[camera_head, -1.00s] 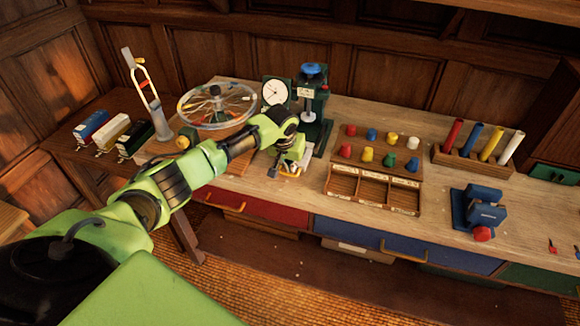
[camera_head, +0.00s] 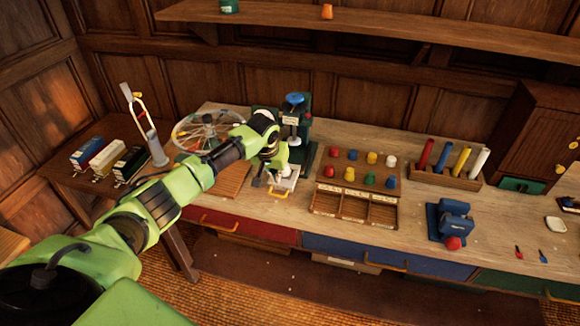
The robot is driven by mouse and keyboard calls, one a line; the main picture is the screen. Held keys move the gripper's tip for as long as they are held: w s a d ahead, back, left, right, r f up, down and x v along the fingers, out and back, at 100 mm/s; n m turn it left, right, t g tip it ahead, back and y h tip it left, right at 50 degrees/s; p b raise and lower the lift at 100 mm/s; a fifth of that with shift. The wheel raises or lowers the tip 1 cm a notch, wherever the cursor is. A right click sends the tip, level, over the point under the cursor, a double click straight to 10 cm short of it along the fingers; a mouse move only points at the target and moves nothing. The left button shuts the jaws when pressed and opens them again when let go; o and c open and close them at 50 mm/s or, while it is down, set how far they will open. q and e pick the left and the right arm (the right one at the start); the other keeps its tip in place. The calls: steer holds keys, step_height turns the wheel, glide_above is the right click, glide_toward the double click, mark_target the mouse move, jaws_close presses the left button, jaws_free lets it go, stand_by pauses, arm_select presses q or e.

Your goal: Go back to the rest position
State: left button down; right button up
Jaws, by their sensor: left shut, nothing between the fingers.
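My left arm reaches in from the lower left over the bench. My right gripper does not show.
A green press with a blue knob (camera_head: 295,100) stands right behind my gripper. A shelf (camera_head: 380,32) runs above.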

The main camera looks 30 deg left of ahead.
arm_select(q)
steer(key=s+d+f+m+h, duration=0.1)
steer(key=s+d+f+m, duration=0.3)
steer(key=s+d, duration=0.65)
steer(key=s+d+f+m+h, duration=0.15)
steer(key=s+d+f, duration=0.35)
steer(key=s+d, duration=0.55)
steer(key=s+a+r+y, duration=0.1)
steer(key=s+r, duration=0.2)
steer(key=s, duration=0.6)
steer(key=s+a+r, duration=0.2)
steer(key=s+r, duration=0.1)
steer(key=s, duration=0.6)
step_height(320, 180, down, 33)
steer(key=s+g+b, duration=0.1)
steer(key=s+b, duration=0.1)
steer(key=b, duration=0.6)
steer(key=s+a+f+g+b, duration=0.1)
steer(key=s+f+b, duration=0.2)
steer(key=s+f, duration=0.5)
steer(key=s+a+f+b, duration=0.1)
steer(key=s+f+b, duration=0.2)
steer(key=s+f, duration=0.6)
step_height(320, 180, down, 7)
steer(key=shift+a+g, duration=0.15)
steer(key=shift+g, duration=0.25)
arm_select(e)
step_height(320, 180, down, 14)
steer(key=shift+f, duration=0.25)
